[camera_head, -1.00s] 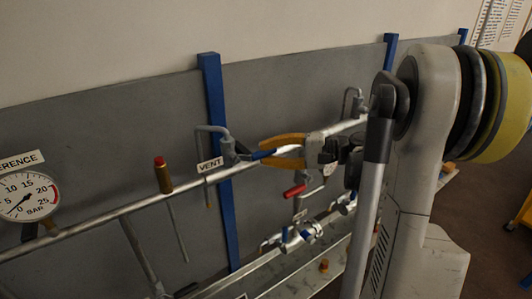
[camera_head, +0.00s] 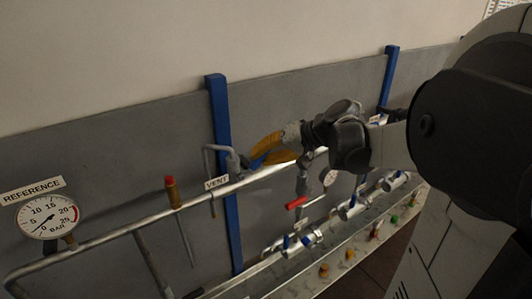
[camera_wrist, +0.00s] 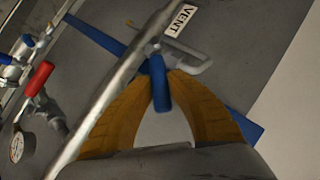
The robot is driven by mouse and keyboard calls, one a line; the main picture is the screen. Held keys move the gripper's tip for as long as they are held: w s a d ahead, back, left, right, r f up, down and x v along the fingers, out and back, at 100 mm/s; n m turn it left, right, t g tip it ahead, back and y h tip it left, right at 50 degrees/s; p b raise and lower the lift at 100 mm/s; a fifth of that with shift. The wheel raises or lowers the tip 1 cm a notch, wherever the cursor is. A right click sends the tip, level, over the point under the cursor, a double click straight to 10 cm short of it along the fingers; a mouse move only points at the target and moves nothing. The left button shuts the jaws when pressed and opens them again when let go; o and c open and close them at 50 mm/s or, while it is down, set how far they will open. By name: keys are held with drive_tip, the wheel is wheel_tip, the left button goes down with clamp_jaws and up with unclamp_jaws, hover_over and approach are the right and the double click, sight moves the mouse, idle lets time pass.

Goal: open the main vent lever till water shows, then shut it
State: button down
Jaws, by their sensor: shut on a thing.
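The vent lever (camera_wrist: 159,84) is blue and sits on a grey valve on the long pipe, beside the VENT label (camera_head: 217,183). In the wrist view the label (camera_wrist: 181,20) is just above the lever. My gripper (camera_wrist: 160,80) has yellow-orange fingers shut around the lever's end. In the head view my gripper (camera_head: 262,152) reaches the lever from the right, and the fingers cover part of it. A bent grey outlet pipe (camera_head: 208,150) rises at the valve and turns down behind the main pipe. I see no water at it.
A reference gauge (camera_head: 47,216) hangs at the left. A brass fitting with a red cap (camera_head: 171,192) stands on the pipe. A red lever (camera_head: 297,203) is below my gripper. Blue-handled valves (camera_head: 304,241) line the lower pipe. Blue posts (camera_head: 220,130) stand behind.

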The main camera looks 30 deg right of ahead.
sight(252, 165)
drive_tip(key=shift+a+r+n+h+p, duration=0.4)
drive_tip(key=shift+a+r+h+p, duration=0.1)
drive_tip(key=shift+a+r+h, duration=0.15)
drive_tip(key=shift+a+r+n+h+p, duration=0.3)
drive_tip(key=shift+a+n+h+p, duration=0.3)
drive_tip(key=shift+a+h, duration=0.45)
drive_tip(key=shift+s+a+r+n+h, duration=0.1)
drive_tip(key=shift+a+n+h, duration=0.3)
drive_tip(key=shift+a+h, duration=0.4)
drive_tip(key=shift+a+r+n+h, duration=0.1)
drive_tip(key=shift+a+n+h, duration=0.35)
drive_tip(key=shift+h, duration=0.65)
drive_tip(key=shift+f, duration=0.1)
drive_tip(key=c, duration=1.3)
unclamp_jaws()
drive_tip(key=v, duration=1.2)
